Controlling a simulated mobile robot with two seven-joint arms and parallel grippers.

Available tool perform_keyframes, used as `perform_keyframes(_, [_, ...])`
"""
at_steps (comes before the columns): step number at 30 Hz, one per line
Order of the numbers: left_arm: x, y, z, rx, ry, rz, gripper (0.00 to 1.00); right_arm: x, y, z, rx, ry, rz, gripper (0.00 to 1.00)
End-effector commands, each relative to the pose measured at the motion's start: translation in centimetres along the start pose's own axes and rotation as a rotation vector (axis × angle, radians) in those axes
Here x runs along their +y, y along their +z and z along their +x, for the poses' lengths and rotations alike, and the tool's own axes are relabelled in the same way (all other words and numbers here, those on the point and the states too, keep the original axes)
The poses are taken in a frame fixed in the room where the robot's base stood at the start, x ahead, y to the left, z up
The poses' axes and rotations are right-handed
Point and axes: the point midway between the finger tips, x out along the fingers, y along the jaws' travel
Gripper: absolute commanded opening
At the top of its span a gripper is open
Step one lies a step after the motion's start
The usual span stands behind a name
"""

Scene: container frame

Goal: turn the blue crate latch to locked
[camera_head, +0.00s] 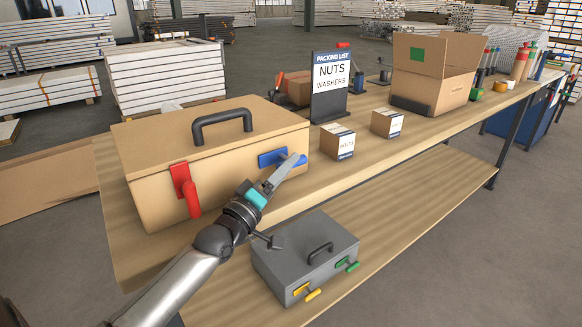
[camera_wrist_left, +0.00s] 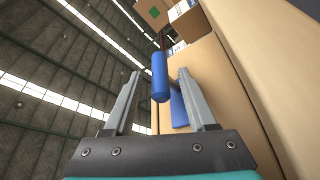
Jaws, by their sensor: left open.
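The blue latch (camera_head: 270,157) is on the front of a tan crate (camera_head: 160,190), near its right end; its plate lies roughly sideways. Its handle is partly hidden by my left gripper (camera_head: 288,168) in the head view. In the left wrist view the blue handle (camera_wrist_left: 159,82) stands between the two fingers of my left gripper (camera_wrist_left: 159,76), with the blue plate (camera_wrist_left: 178,108) behind it. The fingers are apart and show gaps to the handle, so the gripper is open. A red latch (camera_head: 181,180) with its handle hanging down is on the crate's left part. My right gripper is not in view.
The crate has a black top handle (camera_head: 222,124). Two small boxes (camera_head: 337,142) (camera_head: 387,123) and a packing list sign (camera_head: 330,84) stand to its right. A grey case (camera_head: 300,258) with yellow and green latches sits on the lower shelf, below my left arm.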

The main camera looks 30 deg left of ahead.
Motion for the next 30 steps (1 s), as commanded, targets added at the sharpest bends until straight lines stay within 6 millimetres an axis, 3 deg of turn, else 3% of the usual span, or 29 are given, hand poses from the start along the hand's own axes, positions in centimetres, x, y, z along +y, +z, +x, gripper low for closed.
perform_keyframes(6, [-0.1,0.1,1.7,0.0,0.0,0.0,0.57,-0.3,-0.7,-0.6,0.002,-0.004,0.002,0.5])
perform_keyframes(18, [0.0,0.0,2.2,0.0,-0.001,0.0,0.57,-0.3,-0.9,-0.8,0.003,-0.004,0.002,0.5])
perform_keyframes(30, [0.0,0.0,2.2,0.0,0.001,0.0,0.13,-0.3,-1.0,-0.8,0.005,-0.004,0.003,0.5])
